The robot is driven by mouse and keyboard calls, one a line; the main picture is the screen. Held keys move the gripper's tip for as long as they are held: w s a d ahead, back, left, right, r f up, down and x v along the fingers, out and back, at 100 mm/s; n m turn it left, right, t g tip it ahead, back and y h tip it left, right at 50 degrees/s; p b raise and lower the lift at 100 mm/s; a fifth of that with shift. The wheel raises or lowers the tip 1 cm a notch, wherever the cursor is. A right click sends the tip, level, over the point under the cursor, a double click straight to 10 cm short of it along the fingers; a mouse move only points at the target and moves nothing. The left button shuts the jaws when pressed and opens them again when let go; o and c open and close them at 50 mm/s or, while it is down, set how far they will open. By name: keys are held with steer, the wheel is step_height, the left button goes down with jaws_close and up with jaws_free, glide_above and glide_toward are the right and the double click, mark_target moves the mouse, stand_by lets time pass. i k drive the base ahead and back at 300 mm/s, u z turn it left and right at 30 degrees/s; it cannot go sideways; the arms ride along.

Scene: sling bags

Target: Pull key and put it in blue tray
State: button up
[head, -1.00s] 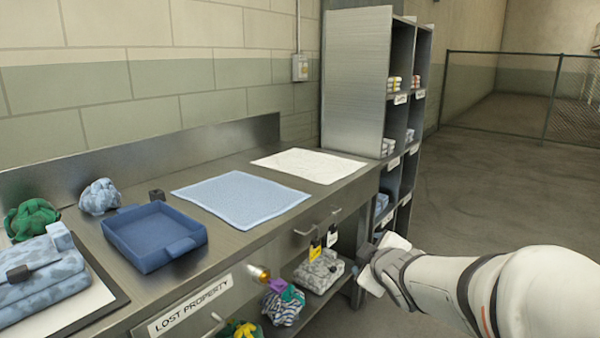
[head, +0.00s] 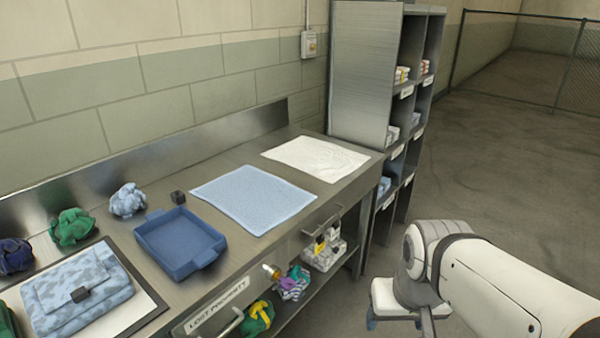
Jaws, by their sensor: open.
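The blue tray (head: 181,244) sits on the metal counter near its front edge and looks empty. A small brass piece (head: 271,271) sticks out of the counter's front face. It may be the key or its lock, but it is too small to tell. A purple piece (head: 296,280) shows just right of it; I cannot tell whether they are joined. A yellow tag (head: 320,244) and a pale tag (head: 333,234) hang by the front rail. My gripper (head: 398,322) is open and empty, pointing down in front of the counter, well right of the brass piece. Its fingertips are partly cut off or hidden.
A light blue cloth (head: 254,199) and a white cloth (head: 315,158) lie right of the tray. A blue patterned bag (head: 77,291) lies on a board at left, with crumpled bags behind. A shelf unit (head: 360,80) stands beyond the counter. Floor at right is clear.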

mark_target(180, 242)
steer(key=z, duration=1.4)
steer(key=k, duration=1.05)
steer(key=u, duration=1.25)
steer(key=i, duration=1)
steer(key=u, duration=0.05)
